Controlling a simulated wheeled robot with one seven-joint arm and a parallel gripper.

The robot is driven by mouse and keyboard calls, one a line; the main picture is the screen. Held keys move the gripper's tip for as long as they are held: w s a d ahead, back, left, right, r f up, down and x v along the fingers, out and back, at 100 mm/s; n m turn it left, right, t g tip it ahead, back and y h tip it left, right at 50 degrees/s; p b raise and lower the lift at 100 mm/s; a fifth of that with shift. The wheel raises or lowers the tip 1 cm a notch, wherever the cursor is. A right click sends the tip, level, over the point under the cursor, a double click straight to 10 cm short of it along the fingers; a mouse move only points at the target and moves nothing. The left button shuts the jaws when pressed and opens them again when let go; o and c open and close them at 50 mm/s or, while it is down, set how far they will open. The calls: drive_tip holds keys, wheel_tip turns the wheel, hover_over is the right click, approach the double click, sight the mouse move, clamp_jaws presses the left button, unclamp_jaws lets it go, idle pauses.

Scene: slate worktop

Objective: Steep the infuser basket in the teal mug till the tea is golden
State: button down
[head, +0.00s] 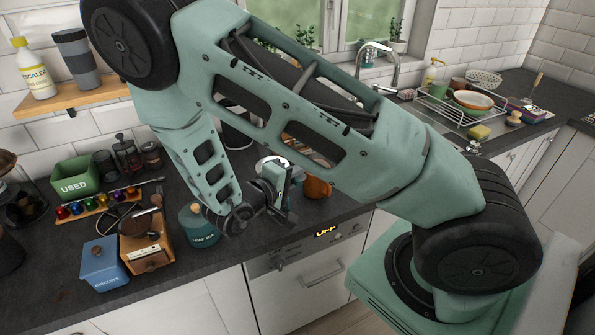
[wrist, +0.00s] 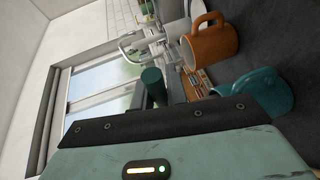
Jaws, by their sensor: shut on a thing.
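My gripper (head: 285,193) hangs low over the worktop in the middle of the head view, left of an orange mug (head: 318,187). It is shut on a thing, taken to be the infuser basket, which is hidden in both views. The tea's colour cannot be seen.
The orange mug is beside the teal mug in the wrist view (wrist: 212,42). A teal canister (head: 200,228) stands left of my gripper. Further left are a wooden grinder (head: 145,243), a blue box (head: 104,264) and a green USED bin (head: 76,177). A dish rack (head: 455,110) is at the right.

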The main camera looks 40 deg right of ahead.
drive_tip(key=shift+f+b, duration=0.95)
drive_tip(key=shift+f, duration=1.3)
idle(5.8)
